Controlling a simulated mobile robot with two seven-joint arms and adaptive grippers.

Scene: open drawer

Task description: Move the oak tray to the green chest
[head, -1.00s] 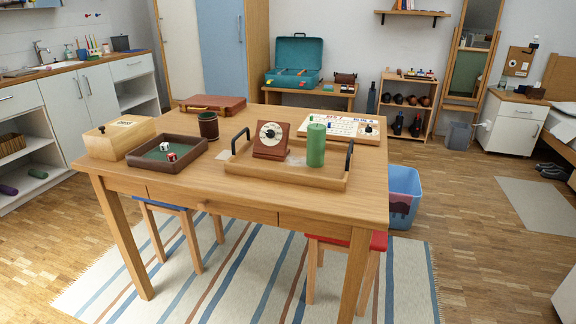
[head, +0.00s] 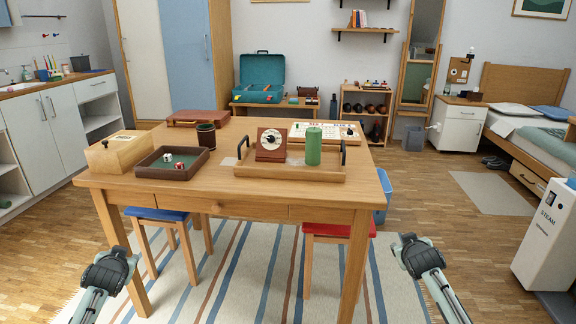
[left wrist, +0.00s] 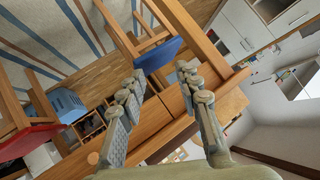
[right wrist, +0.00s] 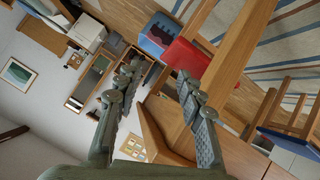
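The oak tray (head: 293,178) lies near the front right of the wooden table in the head view, with a dark upright handle at each end. A brown box with a round dial (head: 270,144) and a green candle (head: 313,146) stand in it. The green chest (head: 261,78), teal with its lid up, sits on a low bench by the back wall. My left gripper (head: 108,268) and right gripper (head: 412,252) are low in front of the table, apart from the tray. Spread, empty fingers show in the left wrist view (left wrist: 161,75) and the right wrist view (right wrist: 156,74).
The table (head: 225,202) also holds a dice tray (head: 172,174), a wooden box (head: 117,153), a dark cup (head: 206,136), a brown case (head: 198,117) and a game board (head: 326,131). Blue and red stools (head: 335,230) stand under its front. A white steam unit (head: 548,235) stands right.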

